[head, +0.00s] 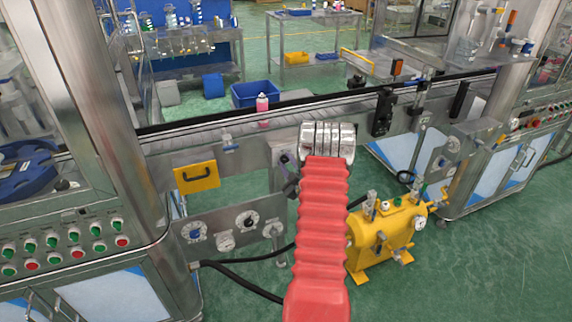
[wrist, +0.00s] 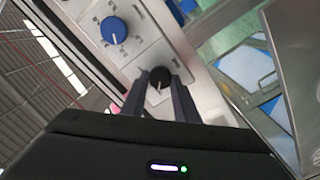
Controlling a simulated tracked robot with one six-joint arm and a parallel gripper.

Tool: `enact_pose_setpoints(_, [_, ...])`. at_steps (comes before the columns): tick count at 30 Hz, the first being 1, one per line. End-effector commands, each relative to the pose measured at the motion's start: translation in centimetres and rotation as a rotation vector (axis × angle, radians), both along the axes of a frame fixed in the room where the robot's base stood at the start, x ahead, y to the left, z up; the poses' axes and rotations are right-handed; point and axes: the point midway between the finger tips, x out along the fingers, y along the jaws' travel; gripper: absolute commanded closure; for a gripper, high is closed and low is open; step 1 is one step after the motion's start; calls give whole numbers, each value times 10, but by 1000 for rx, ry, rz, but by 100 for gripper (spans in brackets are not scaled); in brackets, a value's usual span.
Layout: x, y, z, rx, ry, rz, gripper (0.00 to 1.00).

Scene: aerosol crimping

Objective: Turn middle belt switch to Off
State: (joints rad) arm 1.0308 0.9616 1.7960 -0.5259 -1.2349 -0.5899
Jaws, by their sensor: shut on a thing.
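A black rotary knob (wrist: 160,77) with a white pointer mark sits on a light grey panel in the wrist view. I take it for the middle belt switch, but its label is too small to read. The two dark fingers of my gripper (wrist: 160,84) stand on either side of the knob and are shut on it. The pointer mark faces toward the gripper body in the wrist view. In the head view, my red arm and the metal wrist hide the knob and my fingertips.
A blue knob (wrist: 114,30) is on the panel beside the black one. In the head view, a pink bottle (head: 262,104) stands on the conveyor (head: 215,128). A yellow machine (head: 385,235) stands on the floor right of my arm. A yellow handled plate (head: 197,177) is at left.

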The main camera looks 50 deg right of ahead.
Motion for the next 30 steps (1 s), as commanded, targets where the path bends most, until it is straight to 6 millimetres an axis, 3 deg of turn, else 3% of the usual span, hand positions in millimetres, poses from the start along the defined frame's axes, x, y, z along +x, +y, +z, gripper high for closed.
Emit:
enact_pose_setpoints(21, [4, 5, -2, -94, 59, 13, 95])
enact_pose_setpoints(22, [4, 5, -2, -94, 59, 13, 71])
enact_pose_setpoints(30, [2, 3, -1, -93, 57, 7, 54])
